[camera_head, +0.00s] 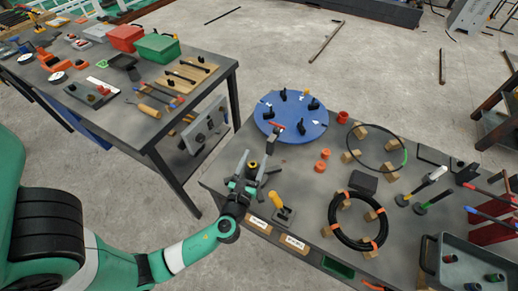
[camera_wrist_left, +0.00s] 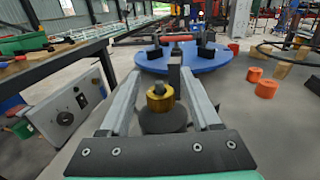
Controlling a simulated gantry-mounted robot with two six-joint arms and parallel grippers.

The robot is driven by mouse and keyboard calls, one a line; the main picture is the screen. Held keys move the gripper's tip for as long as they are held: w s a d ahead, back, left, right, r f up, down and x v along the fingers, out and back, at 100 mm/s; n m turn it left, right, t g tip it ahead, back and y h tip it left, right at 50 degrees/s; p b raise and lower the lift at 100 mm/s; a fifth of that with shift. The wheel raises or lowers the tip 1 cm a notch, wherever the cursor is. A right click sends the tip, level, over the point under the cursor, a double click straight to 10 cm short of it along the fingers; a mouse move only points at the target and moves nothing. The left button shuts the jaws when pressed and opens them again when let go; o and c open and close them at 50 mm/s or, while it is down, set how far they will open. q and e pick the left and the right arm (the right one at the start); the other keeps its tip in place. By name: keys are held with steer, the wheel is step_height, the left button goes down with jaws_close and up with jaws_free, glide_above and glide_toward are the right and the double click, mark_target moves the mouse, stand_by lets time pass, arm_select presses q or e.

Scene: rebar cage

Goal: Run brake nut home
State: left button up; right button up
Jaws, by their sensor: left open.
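The brass brake nut (camera_wrist_left: 160,98) sits on a dark threaded post above a round dark base, between my left fingers in the left wrist view. In the head view the small brass nut (camera_head: 253,164) shows near the left edge of the workbench. My left gripper (camera_head: 257,163) is open, with its two fingers on either side of the nut; in the left wrist view (camera_wrist_left: 160,78) gaps show between the nut and both fingers. The nut's far side and its lower thread are hidden. My right gripper is not in view.
A blue round plate (camera_head: 290,116) with black clamps stands just beyond the gripper. A yellow-handled lever (camera_head: 276,202) is close on the right. Orange cylinders (camera_head: 322,160) and a black coil (camera_head: 335,220) lie farther right. A second table (camera_head: 150,125) stands left across a gap.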

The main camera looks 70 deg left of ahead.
arm_select(q)
steer(key=shift+x, duration=0.8)
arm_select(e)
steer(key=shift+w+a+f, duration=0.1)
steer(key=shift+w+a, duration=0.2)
arm_select(q)
steer(key=shift+d, duration=0.1)
jaws_close()
steer(key=shift+m+t+h, duration=0.3)
